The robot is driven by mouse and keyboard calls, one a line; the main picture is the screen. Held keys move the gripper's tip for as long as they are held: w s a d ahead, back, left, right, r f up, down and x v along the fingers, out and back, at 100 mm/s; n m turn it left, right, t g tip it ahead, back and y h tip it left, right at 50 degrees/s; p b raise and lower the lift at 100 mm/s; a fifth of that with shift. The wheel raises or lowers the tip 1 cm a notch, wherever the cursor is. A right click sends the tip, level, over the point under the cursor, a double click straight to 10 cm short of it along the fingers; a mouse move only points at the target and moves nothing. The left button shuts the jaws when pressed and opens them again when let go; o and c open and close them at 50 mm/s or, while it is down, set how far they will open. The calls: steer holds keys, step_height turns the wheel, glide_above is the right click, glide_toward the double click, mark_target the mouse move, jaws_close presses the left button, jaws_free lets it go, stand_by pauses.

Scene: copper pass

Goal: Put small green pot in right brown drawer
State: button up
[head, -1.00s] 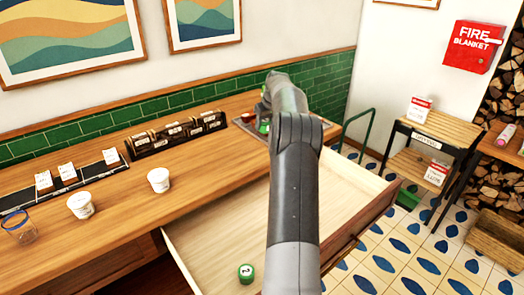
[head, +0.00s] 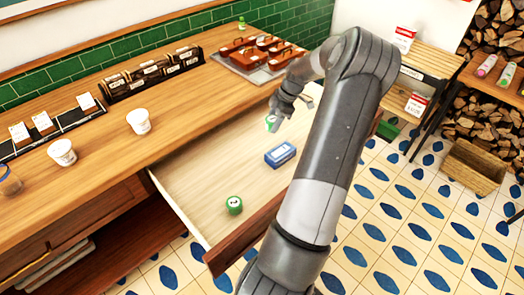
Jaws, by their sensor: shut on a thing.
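The brown drawer (head: 190,190) under the counter is pulled open, with a pale wooden inside. My gripper (head: 273,117) is shut on a small green pot (head: 271,125) with a pale top, above the far part of the open drawer. The gap between this pot and the drawer floor is hard to judge. A second small green pot (head: 233,204) with a pale marked lid stands inside near the front left of the drawer. A blue box (head: 280,154) lies in the drawer between the two pots. My arm hides the drawer's right part.
A tray (head: 228,62) with several copper-coloured pans sits on the counter (head: 185,105) behind the drawer. White cups (head: 138,121), a dark rack (head: 150,77) and a small green item (head: 241,22) also stand there. The drawer floor's left part is bare.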

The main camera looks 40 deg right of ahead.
steer(key=s+a+f+n+g, duration=0.35)
steer(key=s+a+n, duration=0.45)
steer(key=s+a, duration=0.4)
glide_toward(274, 193)
steer(key=shift+n, duration=0.3)
steer(key=x, duration=0.5)
steer(key=shift+f, duration=0.2)
steer(key=shift+f, duration=0.1)
steer(key=o, duration=1.1)
steer(key=shift+c, duration=0.2)
